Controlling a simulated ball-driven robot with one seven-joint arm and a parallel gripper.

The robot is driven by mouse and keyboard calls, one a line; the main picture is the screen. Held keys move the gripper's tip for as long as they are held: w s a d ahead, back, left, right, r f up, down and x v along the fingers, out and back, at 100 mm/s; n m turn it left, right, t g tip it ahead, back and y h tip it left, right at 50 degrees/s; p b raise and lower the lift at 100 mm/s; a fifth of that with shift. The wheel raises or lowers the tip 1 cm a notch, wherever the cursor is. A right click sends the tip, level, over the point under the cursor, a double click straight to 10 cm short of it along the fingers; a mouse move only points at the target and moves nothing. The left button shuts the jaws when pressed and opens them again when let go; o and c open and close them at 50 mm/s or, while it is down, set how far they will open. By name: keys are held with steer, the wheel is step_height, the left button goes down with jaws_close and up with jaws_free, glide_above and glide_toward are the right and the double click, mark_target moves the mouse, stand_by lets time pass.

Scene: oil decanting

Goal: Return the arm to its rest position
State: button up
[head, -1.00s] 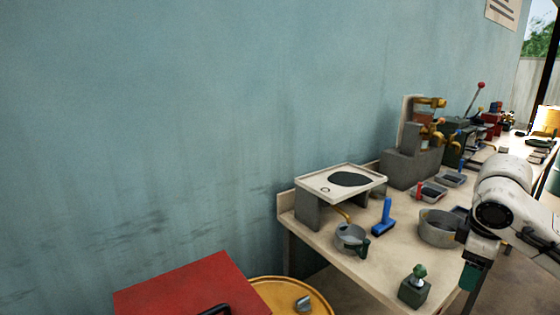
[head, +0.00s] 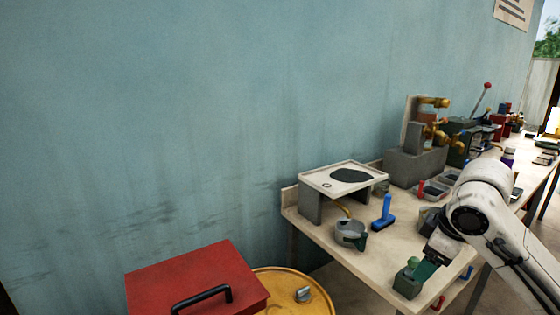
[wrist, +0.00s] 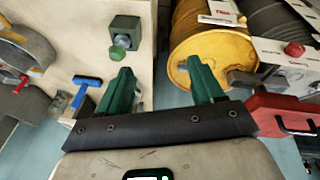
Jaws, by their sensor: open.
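My arm reaches in from the right in the head view. My gripper (head: 424,270) is at the front edge of the bench (head: 345,258), close beside a dark green block with a green knob (head: 408,281), partly in front of it. In the wrist view my gripper's two green fingers (wrist: 161,82) stand wide apart with nothing between them. The green block (wrist: 124,32) lies just past the left finger there. I cannot tell whether they touch.
The bench holds a tray stand (head: 345,178), a small pot (head: 350,233), a blue-handled tool (head: 384,214) and a brass-fitted machine (head: 415,165). A red box (head: 195,281) and yellow drum (head: 290,288) stand left of the bench. Open space lies above them.

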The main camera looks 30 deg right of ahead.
steer(key=w+a+f+t+y, duration=0.25)
steer(key=w+a, duration=0.45)
steer(key=a, duration=0.5)
steer(key=s+a+f+m+y, duration=0.2)
steer(key=a+f, duration=0.7)
steer(key=a, duration=0.1)
steer(key=s+a+f+m+g+h, duration=0.15)
steer(key=s+a+f, duration=0.35)
steer(key=s+f, duration=0.75)
steer(key=s+d+f+g+h, duration=0.2)
steer(key=s+d+f+g, duration=0.1)
steer(key=s, duration=0.9)
steer(key=shift+d+f+m, duration=0.35)
steer(key=shift+d+f, duration=0.15)
steer(key=shift+f, duration=0.2)
